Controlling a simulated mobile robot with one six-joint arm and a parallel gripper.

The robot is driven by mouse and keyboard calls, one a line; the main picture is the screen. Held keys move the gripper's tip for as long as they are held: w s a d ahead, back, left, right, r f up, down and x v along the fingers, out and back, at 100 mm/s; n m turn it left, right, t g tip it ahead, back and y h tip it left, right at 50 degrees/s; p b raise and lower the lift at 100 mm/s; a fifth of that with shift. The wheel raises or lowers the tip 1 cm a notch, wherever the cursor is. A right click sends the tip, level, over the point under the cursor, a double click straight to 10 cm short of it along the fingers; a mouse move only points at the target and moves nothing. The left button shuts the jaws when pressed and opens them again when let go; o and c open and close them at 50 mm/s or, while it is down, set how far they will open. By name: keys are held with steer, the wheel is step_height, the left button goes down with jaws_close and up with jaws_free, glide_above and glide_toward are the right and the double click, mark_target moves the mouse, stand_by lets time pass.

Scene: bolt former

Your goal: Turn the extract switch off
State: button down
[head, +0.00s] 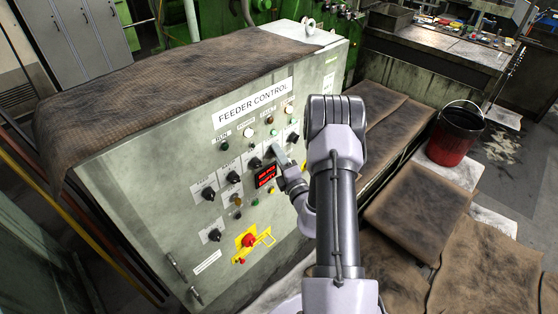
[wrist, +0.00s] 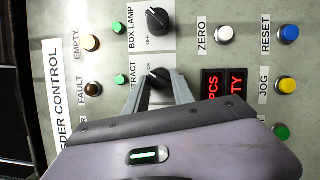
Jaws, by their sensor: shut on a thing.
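The extract switch (wrist: 158,77) is a black rotary knob on the grey feeder control panel (head: 130,165). Its label is partly covered and reads "TRACT", and "ON" shows beside the knob. In the wrist view my gripper (wrist: 160,86) has one finger on each side of the knob, shut on it. The fingers and gripper body hide the knob's lower part, and its exact pointing is hard to tell. In the head view my gripper (head: 280,157) is at the panel, and my arm hides some of the controls.
The box lamp switch (wrist: 157,20) is close beside the held knob. A red display (wrist: 222,85), the white zero button (wrist: 224,35) and the yellow jog button (wrist: 287,85) are to the right. A red emergency button (head: 249,240) is lower on the panel. A red bucket (head: 456,135) stands at right.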

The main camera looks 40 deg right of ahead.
steer(key=shift+d+f+n+t+y+b, duration=0.15)
steer(key=shift+n+t+y+b, duration=0.9)
steer(key=shift+n+b, duration=2.4)
steer(key=shift+d+f+n+t+y+b, duration=0.15)
steer(key=shift+n+t+y+b, duration=0.4)
steer(key=shift+n+y+b, duration=1.85)
steer(key=shift+d+f+n+t+y+b, duration=0.2)
steer(key=shift+n+t+b, duration=0.6)
steer(key=shift+n+b, duration=3.65)
steer(key=shift+r+y+b, duration=0.25)
steer(key=shift+b, duration=0.25)
steer(key=c, duration=1.1)
jaws_free()
steer(key=shift+w, duration=0.1)
steer(key=shift+f, duration=0.15)
